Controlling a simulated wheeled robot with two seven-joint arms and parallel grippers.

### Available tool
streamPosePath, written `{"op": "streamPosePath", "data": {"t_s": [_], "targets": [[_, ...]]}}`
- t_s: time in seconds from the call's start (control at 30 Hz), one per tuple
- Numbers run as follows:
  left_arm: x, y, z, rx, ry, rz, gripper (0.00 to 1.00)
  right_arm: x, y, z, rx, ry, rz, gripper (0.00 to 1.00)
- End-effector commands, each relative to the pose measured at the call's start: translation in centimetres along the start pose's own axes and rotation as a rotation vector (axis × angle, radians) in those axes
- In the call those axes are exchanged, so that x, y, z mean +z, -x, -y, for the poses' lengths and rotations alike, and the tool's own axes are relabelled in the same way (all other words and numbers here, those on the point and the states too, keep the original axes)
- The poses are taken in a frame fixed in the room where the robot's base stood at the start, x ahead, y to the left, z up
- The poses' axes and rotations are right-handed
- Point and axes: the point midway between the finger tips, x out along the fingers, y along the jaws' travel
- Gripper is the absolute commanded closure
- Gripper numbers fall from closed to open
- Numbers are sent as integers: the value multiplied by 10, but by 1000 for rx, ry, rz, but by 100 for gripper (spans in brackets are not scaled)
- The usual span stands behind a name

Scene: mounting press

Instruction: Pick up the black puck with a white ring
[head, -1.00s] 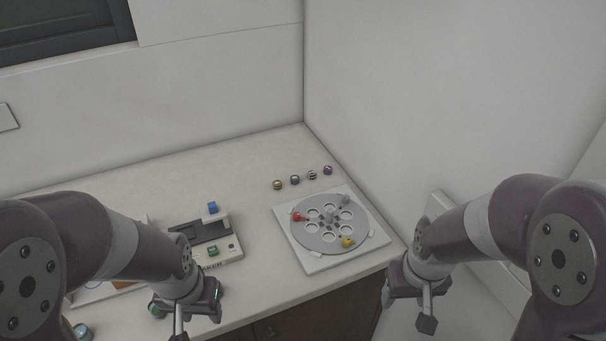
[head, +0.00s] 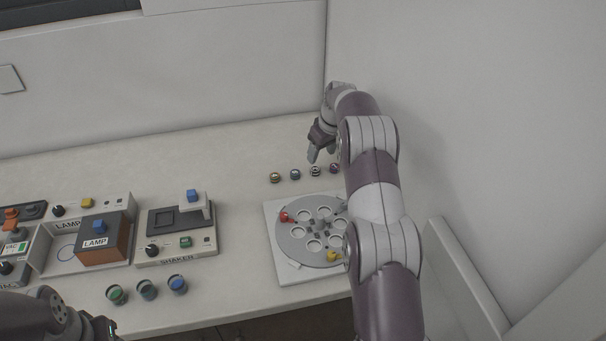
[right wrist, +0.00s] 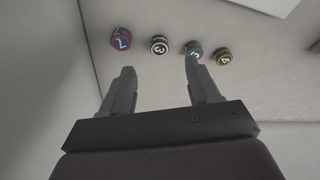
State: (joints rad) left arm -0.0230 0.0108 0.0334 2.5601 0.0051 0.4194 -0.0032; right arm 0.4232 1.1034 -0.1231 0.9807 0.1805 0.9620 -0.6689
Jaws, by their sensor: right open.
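The black puck with a white ring (head: 315,171) stands third from the left in a row of pucks at the back of the counter. In the right wrist view the black puck (right wrist: 159,44) lies beyond the gap between my fingertips, apart from them. My right gripper (head: 314,156) is just behind and above the row, pointing down. In the right wrist view my right gripper (right wrist: 159,66) is open and empty.
The round tray plate (head: 290,247) lies in front. A shaker (head: 204,243) and lamp box (head: 103,252) stand left. A wall is close at right.

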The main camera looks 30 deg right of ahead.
Motion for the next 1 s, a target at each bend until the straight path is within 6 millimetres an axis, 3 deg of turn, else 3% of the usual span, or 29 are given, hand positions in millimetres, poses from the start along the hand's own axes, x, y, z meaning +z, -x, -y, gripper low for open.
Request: {"op": "streamPosePath", "data": {"t_s": [0.03, 0.17, 0.47, 0.73, 0.9, 1.0], "targets": [[1, -10, 0, 0, 0, 0, 53, 1, -16, 0, 0, 0, 0, 39], [1, -12, 0, 0, 0, 0, 53, 0, -29, 0, 1, -1, 0, 39], [0, 3, 0, 0, 0, -1, 53, -6, -74, 2, 1, 0, -1, 39], [0, 2, 0, 0, 0, 0, 53, -6, -81, 2, 1, -1, -1, 39], [0, 2, 0, 0, 0, 0, 53, -6, -81, 2, 1, -1, -1, 94], [0, 2, 0, 0, 0, 0, 53, -6, -80, 2, 2, -1, -1, 99]]}}
